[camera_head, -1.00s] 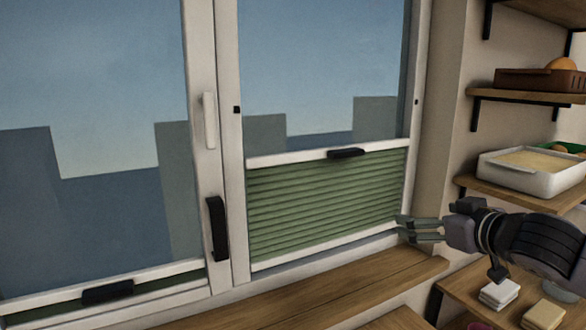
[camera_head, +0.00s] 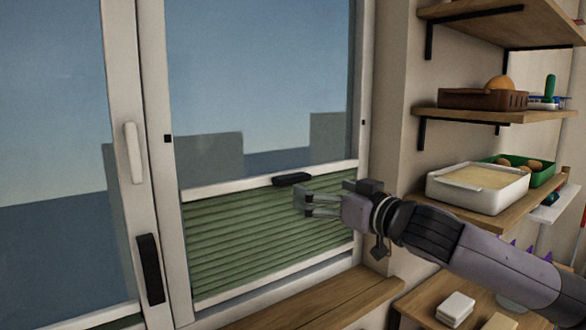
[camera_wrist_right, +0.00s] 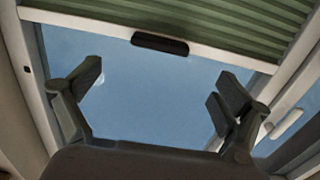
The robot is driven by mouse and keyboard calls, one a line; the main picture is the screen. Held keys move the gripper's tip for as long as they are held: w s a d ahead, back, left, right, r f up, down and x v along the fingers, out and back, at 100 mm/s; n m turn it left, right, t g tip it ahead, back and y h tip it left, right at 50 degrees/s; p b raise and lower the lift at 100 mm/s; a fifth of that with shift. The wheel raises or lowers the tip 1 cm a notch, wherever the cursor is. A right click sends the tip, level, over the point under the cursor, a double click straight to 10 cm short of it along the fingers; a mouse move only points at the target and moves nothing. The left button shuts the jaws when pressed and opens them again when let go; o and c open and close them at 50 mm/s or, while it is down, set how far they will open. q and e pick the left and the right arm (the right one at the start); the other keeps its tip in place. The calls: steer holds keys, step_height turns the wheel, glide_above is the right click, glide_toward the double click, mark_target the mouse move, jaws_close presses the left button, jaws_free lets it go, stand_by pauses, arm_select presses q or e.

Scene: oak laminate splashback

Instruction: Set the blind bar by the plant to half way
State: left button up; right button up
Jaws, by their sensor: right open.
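In the head view, a white blind bar (camera_head: 225,190) with a black grip (camera_head: 291,179) crosses the right window pane, low down. Green pleated blind (camera_head: 235,240) fills the space below it. My right gripper (camera_head: 301,201) is open and empty, in front of the blind and just below the black grip. In the right wrist view, the black grip (camera_wrist_right: 160,43) lies beyond the open fingers (camera_wrist_right: 157,92), apart from them, with the green pleats (camera_wrist_right: 240,20) above it in that picture. No plant is visible. My left gripper is out of view.
A white handle (camera_head: 134,153) and a black handle (camera_head: 150,268) are on the window frame at left. A wooden sill (camera_head: 320,303) runs below. Shelves at right carry a brown basket (camera_head: 480,98), a white tub (camera_head: 475,188) and a green container (camera_head: 540,172).

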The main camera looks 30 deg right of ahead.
mark_target(296, 179)
steer(key=w+p, duration=0.1)
steer(key=w, duration=0.2)
steer(key=w+a+p, duration=0.1)
steer(key=w, duration=0.2)
steer(key=w+p, duration=0.1)
steer(key=w, duration=0.2)
steer(key=shift+w+a, duration=0.2)
steer(key=shift+w, duration=0.6)
steer(key=shift+c, duration=0.4)
